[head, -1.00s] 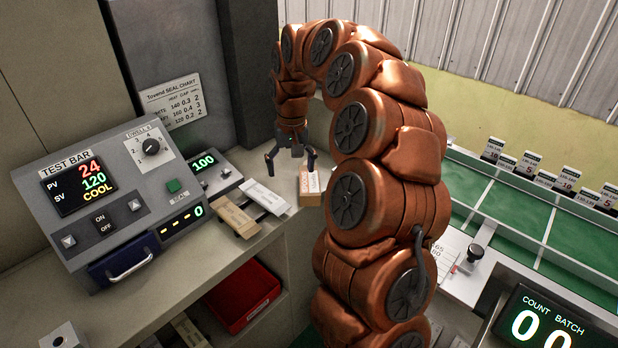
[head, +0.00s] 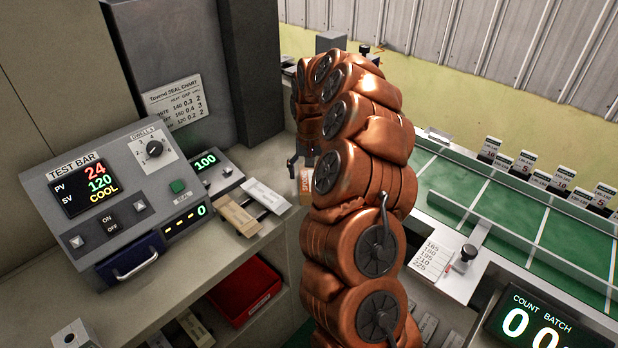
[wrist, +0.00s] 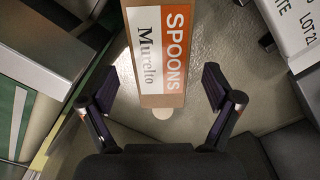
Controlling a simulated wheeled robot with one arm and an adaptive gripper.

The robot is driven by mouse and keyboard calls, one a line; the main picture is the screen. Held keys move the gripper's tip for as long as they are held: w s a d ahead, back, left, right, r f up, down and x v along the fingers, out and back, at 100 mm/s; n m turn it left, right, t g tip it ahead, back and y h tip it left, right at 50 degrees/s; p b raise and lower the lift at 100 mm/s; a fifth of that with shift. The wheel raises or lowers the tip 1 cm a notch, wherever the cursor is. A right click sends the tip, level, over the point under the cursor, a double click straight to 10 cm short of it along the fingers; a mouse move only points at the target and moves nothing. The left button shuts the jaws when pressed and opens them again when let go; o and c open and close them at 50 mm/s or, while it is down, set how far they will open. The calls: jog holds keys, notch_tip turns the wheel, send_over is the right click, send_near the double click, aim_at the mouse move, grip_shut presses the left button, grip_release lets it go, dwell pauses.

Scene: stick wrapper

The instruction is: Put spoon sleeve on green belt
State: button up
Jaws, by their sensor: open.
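The spoon sleeve (wrist: 160,48) is a brown sleeve with an orange and white label reading "SPOONS" and "Murelto". In the wrist view it lies on the counter, ahead of and between the fingers of my gripper (wrist: 160,90). The fingers are apart, with a gap on both sides of the sleeve. In the head view only a sliver of the sleeve (head: 306,182) shows, as my arm covers the rest. One finger of my gripper shows left of it. The green belt (head: 480,205) is right of my arm, split into lanes by pale rails.
Two other sleeves, one brown (head: 238,217) and one white (head: 266,195), lie by the test bar machine (head: 130,195). A red bin (head: 243,290) sits below the counter. Small label cards (head: 525,165) line the belt's far edge. A count display (head: 545,320) stands front right.

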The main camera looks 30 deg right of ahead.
jog(key=shift+f, duration=1.35)
jog(key=c, duration=1.4)
